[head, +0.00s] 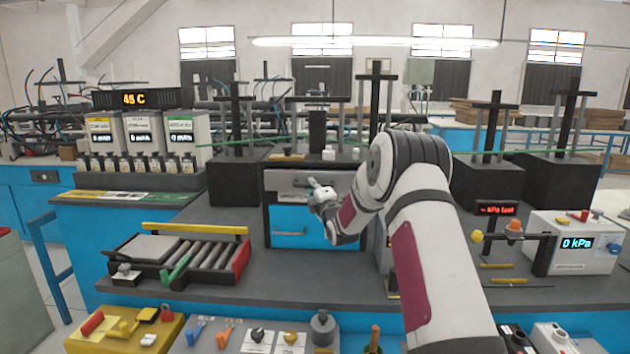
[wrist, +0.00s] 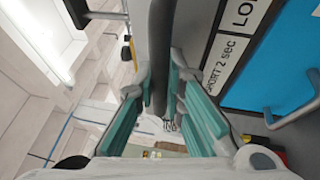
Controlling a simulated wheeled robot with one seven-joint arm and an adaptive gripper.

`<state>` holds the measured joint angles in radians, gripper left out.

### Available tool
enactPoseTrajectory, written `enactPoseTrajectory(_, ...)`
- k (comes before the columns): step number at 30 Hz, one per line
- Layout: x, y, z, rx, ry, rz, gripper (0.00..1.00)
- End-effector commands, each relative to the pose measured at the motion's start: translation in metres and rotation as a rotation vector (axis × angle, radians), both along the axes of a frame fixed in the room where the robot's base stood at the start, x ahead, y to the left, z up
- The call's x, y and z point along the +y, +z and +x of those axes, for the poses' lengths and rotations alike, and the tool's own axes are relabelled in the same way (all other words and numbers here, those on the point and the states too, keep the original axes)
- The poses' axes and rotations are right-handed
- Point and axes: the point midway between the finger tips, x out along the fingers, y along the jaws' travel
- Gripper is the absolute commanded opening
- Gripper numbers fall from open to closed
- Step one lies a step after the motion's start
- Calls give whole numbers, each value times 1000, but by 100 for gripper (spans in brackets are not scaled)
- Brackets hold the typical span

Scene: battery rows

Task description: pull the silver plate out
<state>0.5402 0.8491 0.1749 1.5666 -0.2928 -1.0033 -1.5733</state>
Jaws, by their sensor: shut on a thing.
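The silver plate (head: 288,182) is the grey front at the top of a dark cabinet, above a blue door (head: 297,222), in the head view. In the wrist view a pale grey surface that looks like this plate (wrist: 190,28) bears labels, one reading "SHORT 2 sec". My gripper (head: 318,188) is in front of the plate, partly hidden by my own wrist. In the wrist view my gripper (wrist: 162,95) has its teal-padded fingers on either side of a dark grey bar (wrist: 160,50), which looks like the plate's handle. The pads' exact contact is hard to see.
A tray of metal rollers (head: 195,252) sits on the bench left of the cabinet. A pressure meter (head: 572,243) reading "0 kPa" stands at the right. Tall dark presses (head: 235,150) flank the cabinet. The dark bench top directly before the cabinet is mostly clear.

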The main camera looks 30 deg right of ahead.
Motion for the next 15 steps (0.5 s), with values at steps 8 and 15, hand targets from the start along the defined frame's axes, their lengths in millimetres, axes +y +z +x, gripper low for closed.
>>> enactPoseTrajectory(8, 43, 3, -63, 6, 3, 2, 0)
enactPoseTrajectory(15, 73, 1, -109, 5, 3, 2, 0)
